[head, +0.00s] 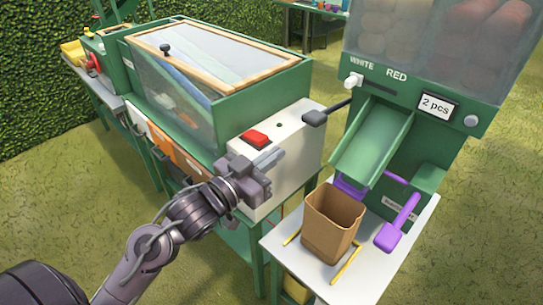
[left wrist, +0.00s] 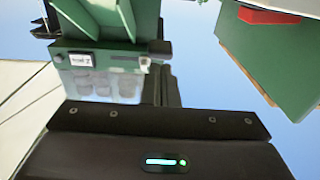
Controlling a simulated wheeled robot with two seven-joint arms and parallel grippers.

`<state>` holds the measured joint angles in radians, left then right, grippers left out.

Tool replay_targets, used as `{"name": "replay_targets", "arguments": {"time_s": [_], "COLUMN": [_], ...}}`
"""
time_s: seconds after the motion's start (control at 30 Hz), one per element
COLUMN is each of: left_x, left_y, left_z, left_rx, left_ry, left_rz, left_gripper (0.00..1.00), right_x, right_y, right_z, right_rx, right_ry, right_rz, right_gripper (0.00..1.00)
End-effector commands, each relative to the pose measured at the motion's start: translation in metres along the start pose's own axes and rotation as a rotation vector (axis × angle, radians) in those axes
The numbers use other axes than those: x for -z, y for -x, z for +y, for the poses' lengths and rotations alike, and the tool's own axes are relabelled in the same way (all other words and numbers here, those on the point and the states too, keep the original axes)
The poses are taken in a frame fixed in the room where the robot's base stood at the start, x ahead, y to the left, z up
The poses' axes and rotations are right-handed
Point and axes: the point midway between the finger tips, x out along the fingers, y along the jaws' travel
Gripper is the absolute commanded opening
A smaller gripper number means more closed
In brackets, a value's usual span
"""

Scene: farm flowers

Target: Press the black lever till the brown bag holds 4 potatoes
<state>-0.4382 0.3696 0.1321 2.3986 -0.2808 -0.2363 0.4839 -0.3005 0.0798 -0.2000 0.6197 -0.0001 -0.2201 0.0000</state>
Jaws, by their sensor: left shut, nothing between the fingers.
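The black lever (head: 316,117) sticks out to the left from the green dispenser (head: 375,100), on a thin rod. The brown bag (head: 333,222) stands open and upright below the green chute (head: 372,140); I see no potatoes in it, but its bottom is hidden. Behind the dispenser's clear front are blurred potatoes (head: 385,25). Its display (head: 437,106) reads "2 pcs". My left gripper (head: 272,158) is shut and empty, below and left of the lever, in front of the white box. The left wrist view shows the dispenser's display (left wrist: 82,60) upside down. My right gripper is out of view.
A white box with a red button (head: 254,138) is close by my left gripper. A purple lever (head: 398,224) stands right of the bag on the white table (head: 375,265). A white knob (head: 354,80) sits by the WHITE label. A glass-lidded green bin (head: 215,55) stands behind.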

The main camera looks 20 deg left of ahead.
Motion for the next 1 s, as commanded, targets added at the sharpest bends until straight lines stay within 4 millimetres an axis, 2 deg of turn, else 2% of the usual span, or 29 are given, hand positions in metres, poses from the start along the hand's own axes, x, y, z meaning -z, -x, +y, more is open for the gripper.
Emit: {"name": "replay_targets", "arguments": {"time_s": [0.5,0.63,0.77,0.83,1.0], "left_x": [0.000,-0.013,-0.052,-0.084,-0.169], "left_y": [0.000,0.001,0.011,0.024,0.078], "left_z": [0.000,-0.003,-0.008,-0.009,0.008], "left_rx": [0.001,0.037,0.135,0.193,0.254], "left_ry": [0.000,0.000,0.001,0.005,0.037], "left_rz": [-0.002,-0.058,-0.247,-0.408,-0.867], "left_gripper": [0.00,0.00,0.00,0.00,0.00], "right_x": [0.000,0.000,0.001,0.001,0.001], "right_y": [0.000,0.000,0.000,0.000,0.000], "right_z": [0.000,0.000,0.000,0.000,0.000], "right_rx": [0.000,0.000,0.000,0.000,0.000], "right_ry": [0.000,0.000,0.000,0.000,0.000], "right_rz": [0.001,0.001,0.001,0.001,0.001], "right_gripper": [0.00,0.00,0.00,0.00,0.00]}}
